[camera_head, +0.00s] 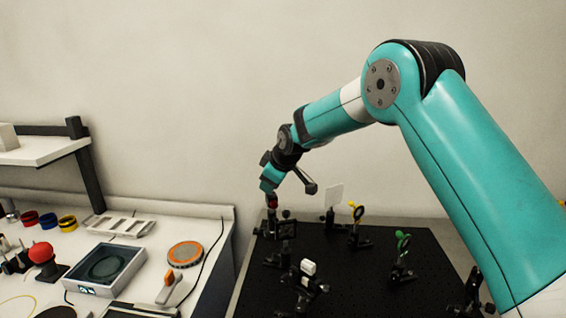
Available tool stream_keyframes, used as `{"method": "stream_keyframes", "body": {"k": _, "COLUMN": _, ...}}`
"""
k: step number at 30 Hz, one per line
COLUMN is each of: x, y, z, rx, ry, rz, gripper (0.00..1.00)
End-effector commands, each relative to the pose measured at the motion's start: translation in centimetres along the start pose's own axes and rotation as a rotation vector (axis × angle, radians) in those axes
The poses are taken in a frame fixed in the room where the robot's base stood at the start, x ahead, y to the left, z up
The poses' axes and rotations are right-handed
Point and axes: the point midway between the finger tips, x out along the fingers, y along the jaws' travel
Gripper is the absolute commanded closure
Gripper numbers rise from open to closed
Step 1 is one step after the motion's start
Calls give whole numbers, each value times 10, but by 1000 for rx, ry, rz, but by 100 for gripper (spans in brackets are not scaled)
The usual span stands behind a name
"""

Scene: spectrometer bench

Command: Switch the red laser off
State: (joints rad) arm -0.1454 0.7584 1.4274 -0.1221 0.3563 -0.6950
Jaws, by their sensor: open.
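My gripper (270,190) hangs from my teal arm at the back left of the black optical breadboard (345,285). It points down, close above a dark optical mount (285,229). A small red part (272,201) shows right at the gripper's tip; I cannot tell whether it belongs to the red laser or whether the fingers touch it. The gripper's fingers are very small here. The laser's body and switch cannot be made out clearly.
The breadboard carries a white card (334,195), a yellow-marked mount (356,212), a green-marked mount (402,243) and a white-topped mount (308,267). A white bench at left holds a grey device (105,268), a red knob (41,252) and an orange-rimmed disc (185,254).

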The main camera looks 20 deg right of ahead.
Motion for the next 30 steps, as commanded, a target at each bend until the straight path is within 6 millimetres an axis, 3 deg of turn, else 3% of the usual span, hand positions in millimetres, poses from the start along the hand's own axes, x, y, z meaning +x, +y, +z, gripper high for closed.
{"method": "stream_keyframes", "body": {"k": 15, "x": -122, "y": -1, "z": 1, "rx": 0, "ry": 3, "rz": 4, "gripper": 59}}
{"method": "stream_keyframes", "body": {"k": 21, "x": -145, "y": 0, "z": 1, "rx": 0, "ry": 1, "rz": 2, "gripper": 59}}
{"method": "stream_keyframes", "body": {"k": 30, "x": -150, "y": 0, "z": 1, "rx": 0, "ry": -1, "rz": 0, "gripper": 59}}
